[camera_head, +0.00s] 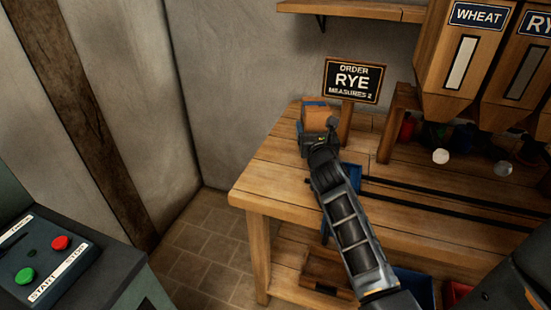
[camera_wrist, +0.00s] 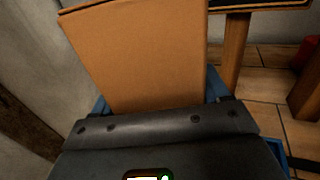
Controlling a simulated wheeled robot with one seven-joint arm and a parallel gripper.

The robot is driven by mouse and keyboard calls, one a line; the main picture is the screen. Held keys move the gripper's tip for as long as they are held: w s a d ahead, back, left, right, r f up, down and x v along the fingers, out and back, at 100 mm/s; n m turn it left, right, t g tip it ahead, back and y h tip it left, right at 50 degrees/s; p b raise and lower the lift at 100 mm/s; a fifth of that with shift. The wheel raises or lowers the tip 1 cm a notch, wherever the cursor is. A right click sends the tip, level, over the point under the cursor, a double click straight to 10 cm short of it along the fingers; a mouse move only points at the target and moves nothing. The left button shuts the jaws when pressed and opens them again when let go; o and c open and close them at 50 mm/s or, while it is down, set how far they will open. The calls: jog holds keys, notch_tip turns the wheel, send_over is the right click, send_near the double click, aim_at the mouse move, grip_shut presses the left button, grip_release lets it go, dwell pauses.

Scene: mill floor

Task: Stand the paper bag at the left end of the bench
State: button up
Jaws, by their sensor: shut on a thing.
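The paper bag (camera_head: 317,115) is a brown upright bag near the back left of the wooden bench (camera_head: 275,187), beside the order sign. In the wrist view the bag (camera_wrist: 142,55) fills the upper middle, close in front of my gripper. My gripper (camera_head: 316,140) reaches it from the front and is shut on its lower part. A blue fingertip shows on each side of the bag in the wrist view. The bag looks upright. Its base is hidden behind my gripper, so I cannot tell whether it touches the bench top.
The order sign (camera_head: 353,82) reads RYE, MEASURES 2, and stands right of the bag. Wheat (camera_head: 466,50) and rye (camera_head: 527,60) hoppers hang at the right. A wall stands close behind the bench. The bench's front left corner is bare. A start/stop panel (camera_head: 45,265) is at lower left.

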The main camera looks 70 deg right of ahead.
jog(key=shift+w+a+f+b, duration=0.5)
jog(key=shift+w+f+b, duration=0.3)
jog(key=shift+w+f, duration=0.9)
jog(key=shift+w+a+f+b, duration=0.55)
jog(key=shift+w+f+b, duration=0.3)
jog(key=shift+w+f, duration=0.9)
jog(key=shift+w+a+f+b, duration=0.5)
jog(key=shift+w+f+b, duration=0.3)
jog(key=shift+w+f, duration=0.9)
jog(key=shift+f, duration=0.2)
jog(key=o, duration=1.4)
jog(key=shift+s, duration=0.1)
jog(key=shift+c, duration=0.2)
